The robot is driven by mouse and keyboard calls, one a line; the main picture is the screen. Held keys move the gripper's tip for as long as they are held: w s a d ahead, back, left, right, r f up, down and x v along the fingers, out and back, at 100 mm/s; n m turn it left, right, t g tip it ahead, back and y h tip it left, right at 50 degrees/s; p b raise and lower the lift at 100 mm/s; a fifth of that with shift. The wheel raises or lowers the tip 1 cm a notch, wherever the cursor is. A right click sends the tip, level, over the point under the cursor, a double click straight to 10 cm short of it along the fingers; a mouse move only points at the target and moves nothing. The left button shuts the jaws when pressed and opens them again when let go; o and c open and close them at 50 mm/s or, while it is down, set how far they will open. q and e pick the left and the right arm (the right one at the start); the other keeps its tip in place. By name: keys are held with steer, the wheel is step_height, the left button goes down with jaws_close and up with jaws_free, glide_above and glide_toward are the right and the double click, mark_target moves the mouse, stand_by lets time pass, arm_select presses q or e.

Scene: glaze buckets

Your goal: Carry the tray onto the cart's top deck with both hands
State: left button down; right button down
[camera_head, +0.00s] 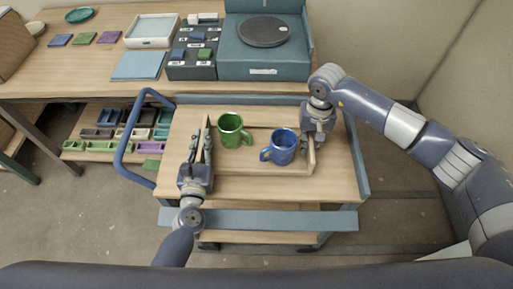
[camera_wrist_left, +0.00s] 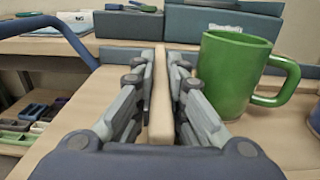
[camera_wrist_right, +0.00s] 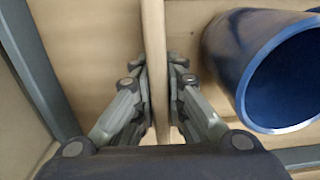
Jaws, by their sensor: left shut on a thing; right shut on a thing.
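The wooden tray (camera_head: 262,171) is over the top deck of the cart (camera_head: 342,183); I cannot tell whether it touches the deck. A green mug (camera_head: 231,130) and a blue mug (camera_head: 281,147) stand upright in it. My left gripper (camera_head: 207,143) is shut on the tray's left wall, which shows between its fingers in the left wrist view (camera_wrist_left: 160,100), beside the green mug (camera_wrist_left: 233,75). My right gripper (camera_head: 314,146) is shut on the tray's right wall, seen in the right wrist view (camera_wrist_right: 156,75), beside the blue mug (camera_wrist_right: 270,70).
The cart has a blue handle (camera_head: 124,140) on its left and blue rails around the deck. Behind it, a workbench (camera_head: 100,88) holds a scale (camera_head: 264,50), a white-rimmed box (camera_head: 152,31) and small coloured blocks. A lower shelf holds several small bins (camera_head: 95,146).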

arm_select(q)
steer(key=shift+f+b, duration=0.35)
steer(key=shift+f, duration=0.05)
arm_select(e)
steer(key=shift+a+f, duration=0.1)
steer(key=shift+f, duration=0.3)
arm_select(q)
steer(key=c, duration=1.6)
jaws_free()
steer(key=shift+c, duration=0.2)
arm_select(e)
steer(key=c, duration=1.6)
jaws_free()
steer(key=shift+r, duration=0.1)
steer(key=shift+c, duration=0.2)
arm_select(q)
steer(key=shift+s+r, duration=0.1)
steer(key=shift+s, duration=0.1)
steer(key=s, duration=1.1)
steer(key=shift+a, duration=0.15)
steer(key=shift+s, duration=0.35)
arm_select(e)
steer(key=shift+r, duration=0.2)
step_height(320, 180, up, 12)
steer(key=shift+f, duration=0.2)
